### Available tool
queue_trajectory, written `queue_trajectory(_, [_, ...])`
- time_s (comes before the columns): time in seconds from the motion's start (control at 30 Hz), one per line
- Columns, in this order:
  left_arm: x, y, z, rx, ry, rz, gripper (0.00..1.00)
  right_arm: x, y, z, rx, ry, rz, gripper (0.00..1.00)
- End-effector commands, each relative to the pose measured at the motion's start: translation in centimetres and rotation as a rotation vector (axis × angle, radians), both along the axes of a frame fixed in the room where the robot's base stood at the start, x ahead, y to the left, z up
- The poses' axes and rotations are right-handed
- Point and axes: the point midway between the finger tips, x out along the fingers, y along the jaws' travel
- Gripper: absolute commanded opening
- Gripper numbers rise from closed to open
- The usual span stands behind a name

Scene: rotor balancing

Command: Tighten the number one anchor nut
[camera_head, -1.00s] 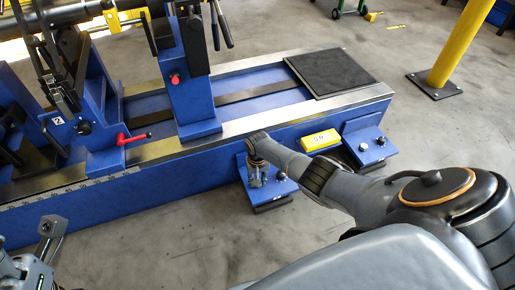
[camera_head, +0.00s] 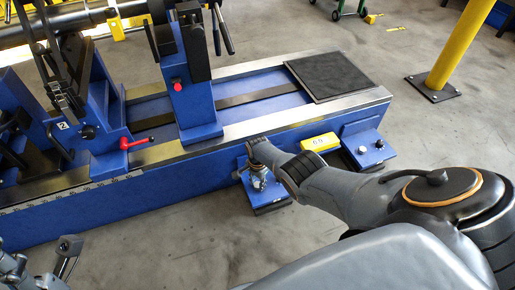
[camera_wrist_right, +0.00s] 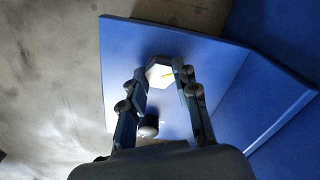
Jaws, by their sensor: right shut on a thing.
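A second small round metal fastener (camera_wrist_right: 148,126) shows nearer the palm. In the head view my right gripper (camera_head: 259,182) points down at the blue foot plate (camera_head: 272,196) beside the machine bed, and the nut is too small to make out there. My left gripper (camera_head: 66,255) is partly cut off at the lower left, away from the foot plate.
The blue machine bed (camera_head: 150,200) runs behind the foot plate. A yellow box (camera_head: 320,142) sits against its side. Another foot plate (camera_head: 372,155) with two metal fasteners is to the right. A red-handled lever (camera_head: 135,142) and a yellow post (camera_head: 455,50) stand farther off.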

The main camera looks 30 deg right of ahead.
Motion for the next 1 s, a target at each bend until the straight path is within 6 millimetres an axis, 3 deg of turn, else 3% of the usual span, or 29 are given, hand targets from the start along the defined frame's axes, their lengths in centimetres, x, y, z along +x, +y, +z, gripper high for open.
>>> queue_trajectory(0.5, [0.03, 0.0, 0.33, 0.001, -0.004, 0.0, 0.53, 0.11, -0.14, 0.08, -0.002, -0.003, -0.396, 0.0])
queue_trajectory(1.0, [0.0, 0.01, 0.47, 0.001, -0.01, 0.0, 0.53, 0.1, -0.26, 0.08, -0.004, -0.003, -0.508, 0.0])
